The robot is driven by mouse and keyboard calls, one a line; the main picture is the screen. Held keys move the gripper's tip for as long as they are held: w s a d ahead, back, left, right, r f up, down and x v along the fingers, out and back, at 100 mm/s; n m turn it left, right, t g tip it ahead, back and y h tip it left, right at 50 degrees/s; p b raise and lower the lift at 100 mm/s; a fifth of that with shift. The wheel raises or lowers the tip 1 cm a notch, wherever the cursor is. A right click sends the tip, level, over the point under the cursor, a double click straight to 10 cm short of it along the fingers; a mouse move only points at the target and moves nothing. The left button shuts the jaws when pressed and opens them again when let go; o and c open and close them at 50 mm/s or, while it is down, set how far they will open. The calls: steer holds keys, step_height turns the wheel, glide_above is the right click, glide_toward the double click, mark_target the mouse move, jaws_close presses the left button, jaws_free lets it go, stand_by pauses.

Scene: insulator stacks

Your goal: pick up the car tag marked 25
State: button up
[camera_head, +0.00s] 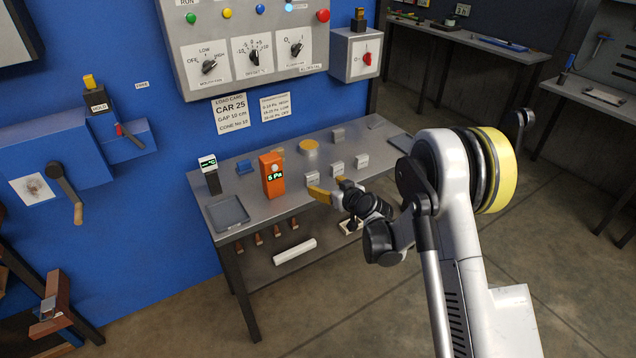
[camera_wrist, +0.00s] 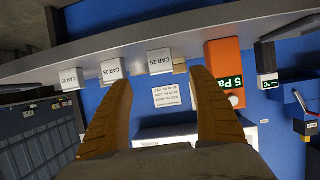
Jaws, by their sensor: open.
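Several small pale tags stand on the grey metal table (camera_head: 289,203). In the wrist view, the tag nearest the orange meter (camera_wrist: 224,75) appears to read CAR 25 (camera_wrist: 160,61). It also shows in the head view (camera_head: 313,179), just beyond my gripper. Two other tags, a middle one (camera_wrist: 111,69) and an outer one (camera_wrist: 70,79), stand in a row with it; their numbers are hard to read. My gripper (camera_head: 330,187) is open and empty, its yellow fingers (camera_wrist: 163,85) spread wide. In the wrist view the CAR 25 tag lies ahead, between the finger directions, apart from them.
The orange meter (camera_head: 273,175) reading 5 Pa stands left of the tags. A small display stand (camera_head: 209,174), a dark tray (camera_head: 228,214) and a yellow disc (camera_head: 308,146) are also on the table. A load card (camera_head: 230,112) on the blue wall reads CAR 25.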

mark_target(313, 177)
steer(key=b+x, duration=0.1)
steer(key=x, duration=0.3)
steer(key=shift+w+a+f, duration=0.15)
steer(key=shift+w+f, duration=0.1)
steer(key=shift+w, duration=0.05)
steer(key=b+x, duration=0.1)
steer(key=x, duration=0.1)
steer(key=b+x, duration=0.1)
steer(key=x, duration=0.1)
steer(key=r+x, duration=0.1)
steer(key=shift+w+a+f+b, duration=0.2)
steer(key=shift+w+a+b, duration=0.15)
steer(key=shift+w+b, duration=0.1)
steer(key=shift+r, duration=0.1)
steer(key=c, duration=1.3)
